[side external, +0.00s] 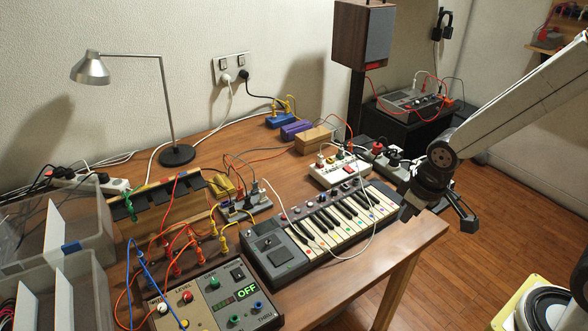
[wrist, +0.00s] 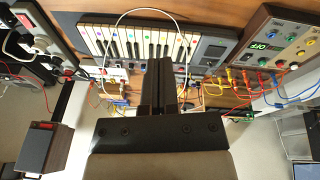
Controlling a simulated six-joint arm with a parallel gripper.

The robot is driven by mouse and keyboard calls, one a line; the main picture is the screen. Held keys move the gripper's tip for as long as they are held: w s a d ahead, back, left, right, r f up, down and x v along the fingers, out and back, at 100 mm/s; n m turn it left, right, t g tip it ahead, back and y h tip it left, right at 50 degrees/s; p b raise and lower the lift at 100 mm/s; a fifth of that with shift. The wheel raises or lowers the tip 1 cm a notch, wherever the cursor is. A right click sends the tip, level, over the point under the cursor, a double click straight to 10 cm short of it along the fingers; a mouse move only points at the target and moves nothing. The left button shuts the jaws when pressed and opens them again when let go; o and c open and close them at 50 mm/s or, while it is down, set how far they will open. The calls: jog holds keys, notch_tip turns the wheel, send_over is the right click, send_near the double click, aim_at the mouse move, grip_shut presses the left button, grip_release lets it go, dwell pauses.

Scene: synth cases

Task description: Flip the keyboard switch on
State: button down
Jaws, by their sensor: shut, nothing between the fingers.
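The keyboard (side external: 320,225) lies on the wooden table, its keys marked with coloured dots; it also shows in the wrist view (wrist: 150,45). Its dark left panel (side external: 275,258) carries a small control. Beside it, a beige control box (side external: 215,300) has a lit green "OFF" display (side external: 247,291) and a black rocker switch (side external: 237,273). A white switch box (side external: 338,170) with red parts stands behind the keyboard. I cannot tell which switch belongs to the keyboard. My gripper (side external: 406,212) is beyond the keyboard's right end, apart from it. In the wrist view its fingers (wrist: 158,65) are shut and empty.
Cables cross the table, one white cable looping over the keyboard. A power strip (side external: 385,155) with plugs lies behind my arm. A desk lamp (side external: 178,153), a speaker (side external: 363,35) and clear bins (side external: 65,240) stand around. The table's front edge (side external: 400,255) is near my gripper.

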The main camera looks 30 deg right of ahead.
jog(key=w+a+f+n+h, duration=0.1)
jog(key=w+a+f+n, duration=0.15)
jog(key=w+n, duration=0.45)
jog(key=n+t, duration=0.6)
jog(key=n, duration=1.6)
send_near(248, 239)
jog(key=shift+d+r+v, duration=0.1)
jog(key=shift+v, duration=0.85)
jog(key=shift+d+r+v, duration=0.1)
jog(key=shift+v, duration=0.85)
jog(key=shift+w, duration=0.25)
jog(key=shift+x, duration=4.95)
jog(key=shift+s+a+f, duration=0.1)
jog(key=shift+s+f, duration=0.05)
